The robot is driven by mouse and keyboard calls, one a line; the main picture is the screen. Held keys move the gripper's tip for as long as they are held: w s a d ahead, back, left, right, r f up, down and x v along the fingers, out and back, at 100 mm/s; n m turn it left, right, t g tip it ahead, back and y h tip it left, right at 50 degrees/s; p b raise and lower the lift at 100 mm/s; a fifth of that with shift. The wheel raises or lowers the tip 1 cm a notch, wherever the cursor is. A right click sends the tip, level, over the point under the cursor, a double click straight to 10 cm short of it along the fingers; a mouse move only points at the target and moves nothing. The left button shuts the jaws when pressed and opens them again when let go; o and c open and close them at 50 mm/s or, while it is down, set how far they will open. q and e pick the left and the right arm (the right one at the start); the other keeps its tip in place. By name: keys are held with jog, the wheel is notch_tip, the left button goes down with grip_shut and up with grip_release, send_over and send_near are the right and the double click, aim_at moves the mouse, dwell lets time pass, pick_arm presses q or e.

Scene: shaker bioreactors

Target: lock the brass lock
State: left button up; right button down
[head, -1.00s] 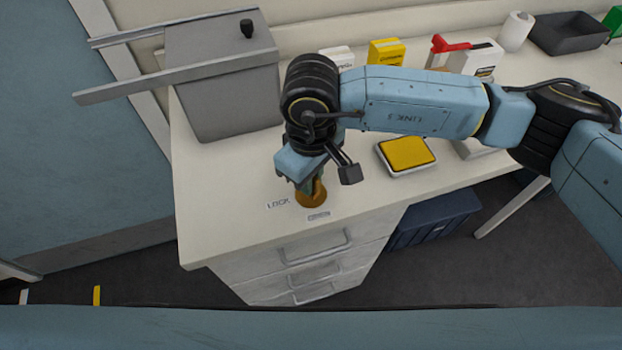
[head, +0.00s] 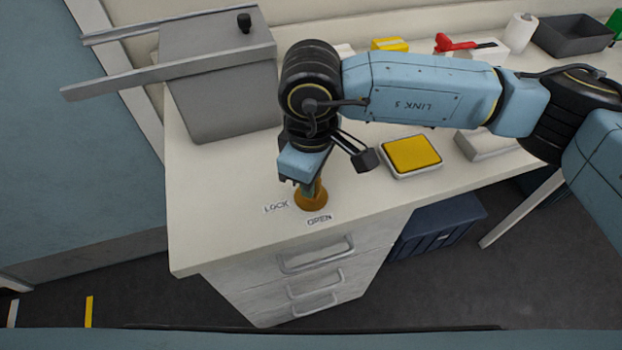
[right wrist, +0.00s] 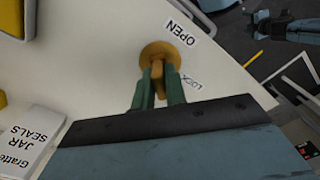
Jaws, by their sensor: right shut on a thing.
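The brass lock (head: 311,200) stands on the bench top near its front edge, above the drawers. A LOCK label (head: 276,207) lies to its left and an OPEN label (head: 319,220) lies in front of it. My right gripper (head: 311,186) comes down on the lock from above. In the right wrist view, the right gripper (right wrist: 158,88) has its two green fingers on either side of the upright brass key or handle (right wrist: 157,72), shut on it. The round brass base (right wrist: 160,54) sits below, with both labels beside it.
A grey box with long bars (head: 222,95) stands at the back left of the bench. A yellow-topped pad (head: 411,154) lies to the right of the lock. A grey tray (head: 573,36) and small boxes stand along the back. The bench around the labels is clear.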

jog(key=shift+s+f, duration=0.2)
jog(key=shift+f, duration=0.05)
jog(key=c, duration=1.3)
grip_release()
jog(key=shift+w, duration=0.1)
jog(key=shift+c, duration=0.2)
jog(key=shift+r, duration=0.1)
jog(key=shift+w+r, duration=0.1)
jog(key=shift+r, duration=0.5)
notch_tip(320, 180, up, 12)
